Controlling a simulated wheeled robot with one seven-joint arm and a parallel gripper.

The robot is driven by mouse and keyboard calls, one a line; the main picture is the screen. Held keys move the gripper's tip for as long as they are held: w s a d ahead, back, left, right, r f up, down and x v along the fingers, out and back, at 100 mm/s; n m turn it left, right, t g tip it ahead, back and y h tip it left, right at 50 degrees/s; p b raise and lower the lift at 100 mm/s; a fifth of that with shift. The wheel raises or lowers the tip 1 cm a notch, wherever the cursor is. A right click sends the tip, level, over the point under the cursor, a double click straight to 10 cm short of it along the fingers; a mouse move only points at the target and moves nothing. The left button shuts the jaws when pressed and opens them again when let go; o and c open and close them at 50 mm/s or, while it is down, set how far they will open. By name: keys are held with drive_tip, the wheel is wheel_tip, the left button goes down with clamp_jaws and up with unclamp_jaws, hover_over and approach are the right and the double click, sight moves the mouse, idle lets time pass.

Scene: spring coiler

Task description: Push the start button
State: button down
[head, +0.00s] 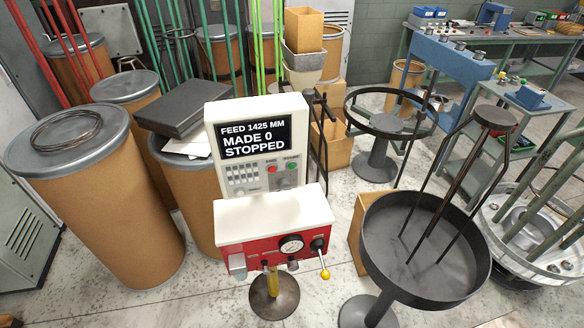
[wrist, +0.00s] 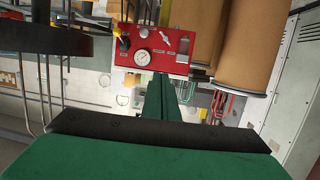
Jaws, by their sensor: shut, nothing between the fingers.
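The spring coiler (head: 275,215) stands at the middle of the head view, with a white upper panel and a red front. Its screen (head: 254,135) reads "FEED 1425 MM", "MADE 0", "STOPPED". Below the screen are a red button (head: 271,169) and, to its right, a small green button (head: 291,166); their labels are too small to read surely. My gripper (wrist: 160,78) shows in the wrist view as green fingers, shut and empty, pointing towards the red front (wrist: 150,50) of the machine. The wrist view looks upside down and does not show the buttons.
A round gauge (head: 291,244) and a yellow-knobbed lever (head: 323,262) are on the red front. Brown drums (head: 115,200) stand to the left. A dark round pan (head: 425,250) with rods stands close at right. A workbench (head: 450,60) is behind.

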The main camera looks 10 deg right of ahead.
sight(292, 167)
drive_tip(key=w+d+r+m+t+h, duration=0.2)
drive_tip(key=w+r+m, duration=0.4)
drive_tip(key=w, duration=0.5)
drive_tip(key=w+d+r+m+t+h, duration=0.3)
drive_tip(key=w+r+m, duration=0.3)
drive_tip(key=w, duration=0.5)
drive_tip(key=w+d+r+m+t+h, duration=0.2)
drive_tip(key=w+d+r+m+t, duration=0.2)
drive_tip(key=w+r+m, duration=0.3)
drive_tip(key=w+r, duration=0.1)
drive_tip(key=w, duration=0.4)
drive_tip(key=shift+r+t+h, duration=0.2)
drive_tip(key=shift+t+h, duration=0.1)
drive_tip(key=shift+w, duration=0.1)
drive_tip(key=w, duration=0.8)
drive_tip(key=shift+w+a, duration=0.25)
drive_tip(key=shift+a, duration=0.2)
drive_tip(key=shift+w, duration=0.2)
idle(0.4)
drive_tip(key=shift+w, duration=0.25)
